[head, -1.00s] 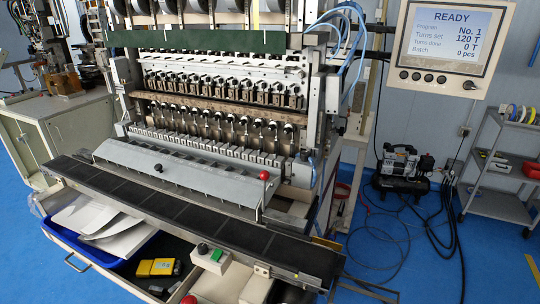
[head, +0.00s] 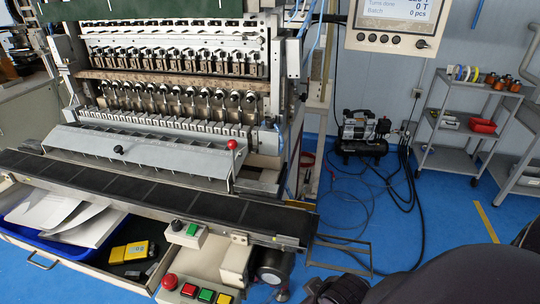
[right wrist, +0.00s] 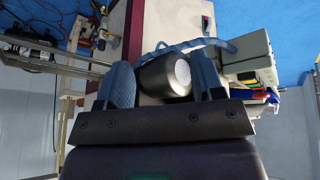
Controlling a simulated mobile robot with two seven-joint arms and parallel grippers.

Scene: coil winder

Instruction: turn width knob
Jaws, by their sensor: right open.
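A dark round knob with a silver end face (right wrist: 181,73) shows between my fingers in the right wrist view; I take it for the width knob. A dark cylinder with a pale end (head: 273,268), which looks like the same knob, is below the right end of the belt in the head view. My right gripper (right wrist: 163,82) is open, with one finger on each side of the knob. I cannot tell whether either finger touches it. In the head view my right arm comes in at the bottom right, its gripper close to the right of the cylinder. My left gripper is out of view.
The winder's black belt (head: 150,195) runs above the knob. A small button box (head: 186,234) and a panel of coloured buttons (head: 198,292) are to its left. A metal frame (head: 340,255) stands to its right. An air compressor (head: 362,133) with hoses is behind on blue floor.

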